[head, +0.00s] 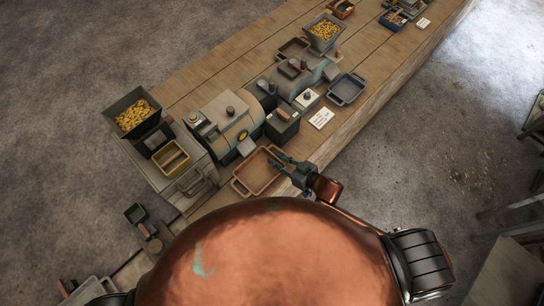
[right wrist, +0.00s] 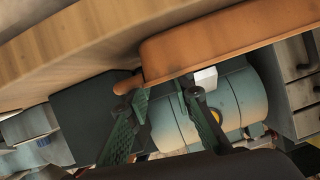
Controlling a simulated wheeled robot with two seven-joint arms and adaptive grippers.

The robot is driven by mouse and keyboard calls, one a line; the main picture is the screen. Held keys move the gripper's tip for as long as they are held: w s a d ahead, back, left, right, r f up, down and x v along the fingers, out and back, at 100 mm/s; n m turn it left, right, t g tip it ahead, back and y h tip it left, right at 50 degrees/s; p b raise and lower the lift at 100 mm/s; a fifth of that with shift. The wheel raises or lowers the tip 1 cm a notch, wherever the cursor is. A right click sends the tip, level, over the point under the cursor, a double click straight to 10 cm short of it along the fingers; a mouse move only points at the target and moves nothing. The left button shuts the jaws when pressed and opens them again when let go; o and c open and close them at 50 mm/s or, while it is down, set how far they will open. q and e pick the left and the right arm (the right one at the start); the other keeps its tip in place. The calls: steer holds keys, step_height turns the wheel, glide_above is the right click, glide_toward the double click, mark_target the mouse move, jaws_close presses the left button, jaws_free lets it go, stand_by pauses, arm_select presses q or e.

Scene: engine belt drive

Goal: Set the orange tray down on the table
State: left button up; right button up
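The orange tray (head: 256,173) is a shallow rectangular tray with a handle at each end. In the head view it appears to rest on the near part of the wooden table (head: 335,140), in front of the grey machine. My right gripper (head: 276,160) is at its right end. In the right wrist view the tray's long side wall (right wrist: 225,38) lies against the wood, and its handle end reaches the left fingertip. The fingers of my right gripper (right wrist: 158,92) stand apart with no part clearly clamped between them. Exact finger contact is unclear.
The grey machine (head: 226,117) and a dark box (head: 282,126) stand just behind the tray. A white card (head: 321,118) and a blue-grey tray (head: 347,89) lie to the right. A yellow tray (head: 171,158) and a bin of yellow parts (head: 134,115) are at left.

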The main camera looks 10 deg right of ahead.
steer(key=v, duration=0.8)
steer(key=shift+s+d+p, duration=0.15)
steer(key=shift+s+p, duration=0.1)
steer(key=shift+p, duration=0.05)
steer(key=shift+r, duration=0.15)
